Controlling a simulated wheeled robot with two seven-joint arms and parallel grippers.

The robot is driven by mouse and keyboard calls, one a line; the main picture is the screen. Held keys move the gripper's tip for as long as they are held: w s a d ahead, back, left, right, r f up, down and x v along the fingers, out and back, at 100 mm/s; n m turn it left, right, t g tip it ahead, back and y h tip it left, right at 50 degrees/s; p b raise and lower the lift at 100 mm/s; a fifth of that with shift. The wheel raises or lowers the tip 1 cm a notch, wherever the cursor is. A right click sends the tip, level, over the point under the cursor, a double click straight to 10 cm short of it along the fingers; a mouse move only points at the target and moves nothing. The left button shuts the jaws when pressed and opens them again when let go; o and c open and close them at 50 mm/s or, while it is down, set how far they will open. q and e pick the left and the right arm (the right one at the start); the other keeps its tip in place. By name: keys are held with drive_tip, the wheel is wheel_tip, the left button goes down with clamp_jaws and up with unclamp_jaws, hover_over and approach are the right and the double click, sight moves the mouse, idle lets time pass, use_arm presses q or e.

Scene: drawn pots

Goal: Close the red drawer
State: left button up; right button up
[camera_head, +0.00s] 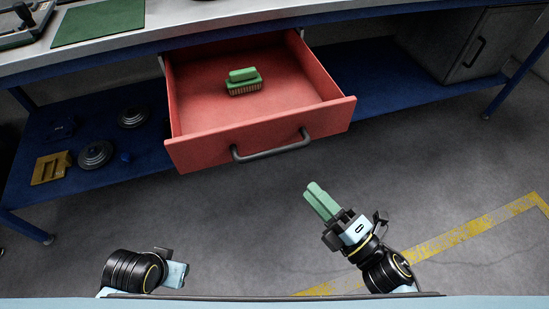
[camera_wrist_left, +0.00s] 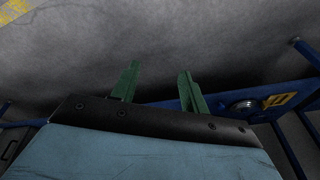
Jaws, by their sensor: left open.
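The red drawer (camera_head: 255,130) is pulled well out from under the workbench in the head view, with its dark handle (camera_head: 271,147) facing me. A green-topped brush (camera_head: 243,81) lies inside it. My right gripper (camera_head: 314,190) is in front of the drawer, below and right of the handle and apart from it. Its green fingers look close together, but the angle hides any gap. My left gripper (camera_wrist_left: 158,78) is open in the left wrist view, with nothing between its fingers. In the head view only my left wrist shows at the bottom left, its fingers hidden.
The blue lower shelf (camera_head: 75,135) holds dark round discs (camera_head: 95,154) and a yellow block (camera_head: 51,167) left of the drawer. A grey cabinet (camera_head: 470,45) stands at the right. A green mat (camera_head: 100,20) lies on the benchtop. The floor before the drawer is clear.

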sight(274, 150)
drive_tip(key=b+x, duration=0.1)
drive_tip(key=x, duration=1.1)
drive_tip(key=shift+w+a+r, duration=0.15)
drive_tip(key=shift+w, duration=0.1)
use_arm(q)
drive_tip(key=r, duration=0.1)
drive_tip(key=d+r, duration=0.1)
drive_tip(key=shift+r, duration=0.4)
use_arm(e)
drive_tip(key=shift+w+a, duration=0.2)
drive_tip(key=shift+c, duration=0.5)
use_arm(q)
drive_tip(key=shift+s, duration=0.1)
use_arm(e)
clamp_jaws()
